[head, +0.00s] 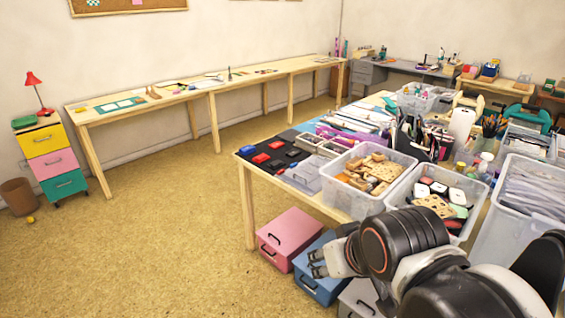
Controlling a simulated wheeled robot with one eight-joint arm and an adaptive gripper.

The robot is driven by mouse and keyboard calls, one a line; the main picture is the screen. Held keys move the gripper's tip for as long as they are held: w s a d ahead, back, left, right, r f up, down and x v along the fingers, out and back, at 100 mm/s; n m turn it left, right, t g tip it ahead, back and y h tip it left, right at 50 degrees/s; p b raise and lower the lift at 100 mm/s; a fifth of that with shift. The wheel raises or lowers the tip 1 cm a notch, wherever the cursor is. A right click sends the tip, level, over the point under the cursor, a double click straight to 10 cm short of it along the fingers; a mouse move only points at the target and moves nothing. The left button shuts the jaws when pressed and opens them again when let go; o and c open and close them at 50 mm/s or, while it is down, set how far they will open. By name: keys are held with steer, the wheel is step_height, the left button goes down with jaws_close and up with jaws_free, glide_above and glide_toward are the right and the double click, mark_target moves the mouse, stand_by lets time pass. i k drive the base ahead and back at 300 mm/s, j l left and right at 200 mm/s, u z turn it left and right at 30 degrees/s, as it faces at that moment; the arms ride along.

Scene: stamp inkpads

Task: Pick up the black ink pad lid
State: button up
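My gripper (316,263) is at lower centre, below the table-top level in the picture and in front of the drawers, well away from the mat. Its fingers point left, and I see nothing between them. Their opening is too small to judge.
Clear bins with wooden stamps (335,188) and with ink pads (393,196) stand right of the mat. Pink (290,232) and blue (318,284) drawer boxes sit under the table. The floor (170,240) on the left is free.

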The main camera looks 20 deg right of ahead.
mark_target(295, 153)
steer(key=i+j+z, duration=0.45)
steer(key=i+j, duration=0.4)
steer(key=i, duration=0.45)
steer(key=i+j+z, duration=0.4)
steer(key=i+j, duration=0.7)
steer(key=j, duration=0.2)
